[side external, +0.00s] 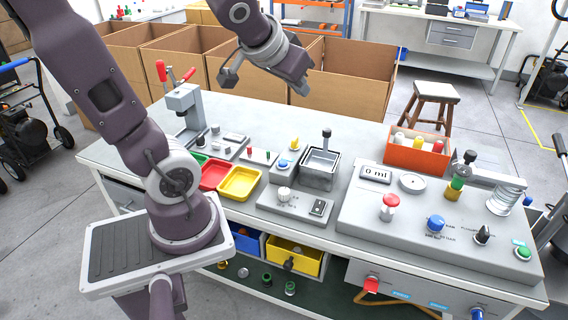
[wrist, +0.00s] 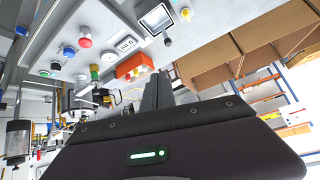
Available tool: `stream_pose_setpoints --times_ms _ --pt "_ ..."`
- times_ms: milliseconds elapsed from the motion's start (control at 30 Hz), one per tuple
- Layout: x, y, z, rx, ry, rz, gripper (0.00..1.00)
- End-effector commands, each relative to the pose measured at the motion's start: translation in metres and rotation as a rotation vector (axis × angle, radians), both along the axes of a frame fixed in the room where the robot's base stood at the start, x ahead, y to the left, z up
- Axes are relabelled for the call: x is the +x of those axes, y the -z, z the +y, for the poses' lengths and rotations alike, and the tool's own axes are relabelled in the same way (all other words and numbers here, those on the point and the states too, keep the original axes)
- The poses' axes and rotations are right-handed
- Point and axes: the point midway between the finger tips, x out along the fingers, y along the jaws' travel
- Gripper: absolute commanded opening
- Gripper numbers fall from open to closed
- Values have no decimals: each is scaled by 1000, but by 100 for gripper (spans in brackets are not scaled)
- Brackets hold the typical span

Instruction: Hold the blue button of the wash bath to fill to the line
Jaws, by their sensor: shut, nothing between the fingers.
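The wash bath (side external: 321,170) is a square grey metal basin with a spout standing at its back, on the middle of the bench. The blue button (side external: 284,163) sits on a small grey block at the bath's left, in front of a yellow button (side external: 294,143). My gripper (side external: 303,90) is shut and empty, high above the bench's back edge and apart from the button. In the wrist view the bath (wrist: 157,19) and yellow button (wrist: 185,14) show at the top; I cannot make out the blue button there. The water level and fill line are too small to tell.
A grey control panel (side external: 350,222) with red and blue knobs stands at the right. Red and yellow trays (side external: 240,196) lie left of the bath. An orange bin (side external: 412,160) stands behind the panel. Cardboard boxes (side external: 345,85) stand behind the bench.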

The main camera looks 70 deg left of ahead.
Motion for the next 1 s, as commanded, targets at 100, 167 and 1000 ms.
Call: stream_pose_setpoints --times_ms 100,167,1000 --pt "29 9 51 27 -73 -64 0" --pt "42 17 77 26 -93 -102 0" --pt "14 169 143 -632 -79 -191 0"
